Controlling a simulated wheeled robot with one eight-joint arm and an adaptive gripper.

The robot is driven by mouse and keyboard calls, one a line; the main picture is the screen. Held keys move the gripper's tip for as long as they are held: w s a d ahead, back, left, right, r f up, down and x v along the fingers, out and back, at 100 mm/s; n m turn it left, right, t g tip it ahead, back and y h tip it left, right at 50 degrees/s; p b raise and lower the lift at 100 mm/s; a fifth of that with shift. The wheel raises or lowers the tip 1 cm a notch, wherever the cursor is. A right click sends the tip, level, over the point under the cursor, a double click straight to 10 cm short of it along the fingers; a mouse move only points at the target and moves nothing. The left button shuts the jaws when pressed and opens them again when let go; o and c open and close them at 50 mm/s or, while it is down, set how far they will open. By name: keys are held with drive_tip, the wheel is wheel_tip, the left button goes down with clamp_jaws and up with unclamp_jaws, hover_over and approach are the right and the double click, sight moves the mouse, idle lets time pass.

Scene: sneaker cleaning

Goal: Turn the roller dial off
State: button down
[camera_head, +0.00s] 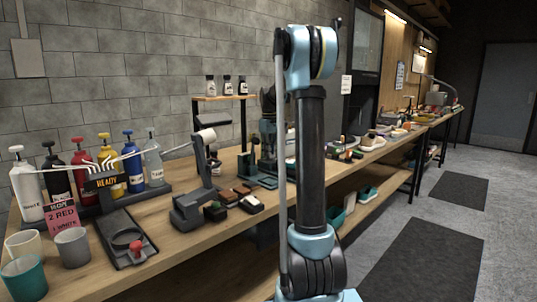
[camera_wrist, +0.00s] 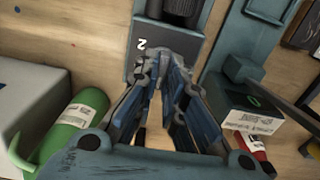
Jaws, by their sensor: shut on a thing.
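In the wrist view my gripper (camera_wrist: 165,68) reaches in from the bottom, its fingertips closed in at a dark grey control panel (camera_wrist: 170,42) marked with a white "2". The roller dial is mostly hidden between the fingertips, and its setting cannot be read. A black ribbed cylinder (camera_wrist: 182,9) sits just beyond the fingertips on the same unit. In the head view my upright arm covers most of this area, and I cannot make out the gripper or the dial there.
In the wrist view a green bottle (camera_wrist: 75,125) lies left of the gripper, and a small labelled box (camera_wrist: 245,110) and a red-and-white bottle (camera_wrist: 250,146) are at right. In the head view several pump bottles (camera_head: 82,170) and cups (camera_head: 73,247) stand on the wooden bench (camera_head: 185,245).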

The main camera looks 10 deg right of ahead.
drive_tip(key=c, duration=1.7)
unclamp_jaws()
wheel_tip(320, 180, up, 12)
drive_tip(key=shift+f, duration=0.1)
